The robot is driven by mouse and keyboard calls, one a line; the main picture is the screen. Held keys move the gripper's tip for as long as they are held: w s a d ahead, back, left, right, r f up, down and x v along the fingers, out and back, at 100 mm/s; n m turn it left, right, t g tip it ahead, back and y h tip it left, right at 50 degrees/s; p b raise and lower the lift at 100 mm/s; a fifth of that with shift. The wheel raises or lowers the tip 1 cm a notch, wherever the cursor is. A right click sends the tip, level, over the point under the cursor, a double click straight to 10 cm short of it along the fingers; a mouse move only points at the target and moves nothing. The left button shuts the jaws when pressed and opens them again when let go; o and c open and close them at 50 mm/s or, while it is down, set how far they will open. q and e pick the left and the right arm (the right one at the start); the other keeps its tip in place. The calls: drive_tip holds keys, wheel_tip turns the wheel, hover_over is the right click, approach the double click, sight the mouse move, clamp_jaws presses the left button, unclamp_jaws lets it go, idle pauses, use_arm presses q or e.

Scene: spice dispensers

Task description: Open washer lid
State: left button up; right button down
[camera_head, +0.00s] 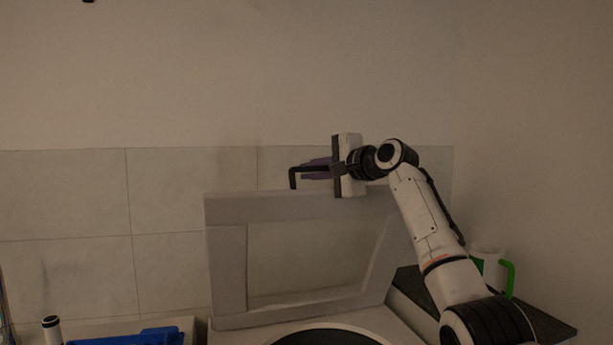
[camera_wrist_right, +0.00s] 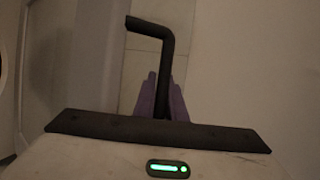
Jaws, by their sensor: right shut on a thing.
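The washer lid (camera_head: 227,262), a grey frame with a window, stands raised and nearly upright over the washer. The washer's round dark opening (camera_head: 328,339) shows at the bottom, partly cut off. My right gripper (camera_head: 316,169) is at the lid's top edge, its purple fingers shut on a black bent bar (camera_head: 292,178). The bar's bent end points down to the lid's top edge; I cannot tell whether it is fixed there. In the right wrist view the bar (camera_wrist_right: 165,45) runs between the fingers (camera_wrist_right: 162,100), beside the grey lid (camera_wrist_right: 98,60). My left gripper is not in view.
A tiled wall (camera_head: 70,190) stands close behind the lid. A white and green container (camera_head: 490,264) stands on the dark counter (camera_head: 540,325) at the right, behind my right arm. A blue tray (camera_head: 150,337) and a white bottle-like thing (camera_head: 52,331) are at the lower left.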

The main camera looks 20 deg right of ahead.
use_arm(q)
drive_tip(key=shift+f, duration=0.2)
use_arm(e)
drive_tip(key=shift+w+f+g, duration=0.15)
drive_tip(key=shift+f, duration=0.35)
drive_tip(key=shift+w+f+g, duration=0.15)
drive_tip(key=shift+f, duration=0.35)
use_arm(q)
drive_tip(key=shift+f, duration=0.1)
use_arm(e)
drive_tip(key=c, duration=1.8)
unclamp_jaws()
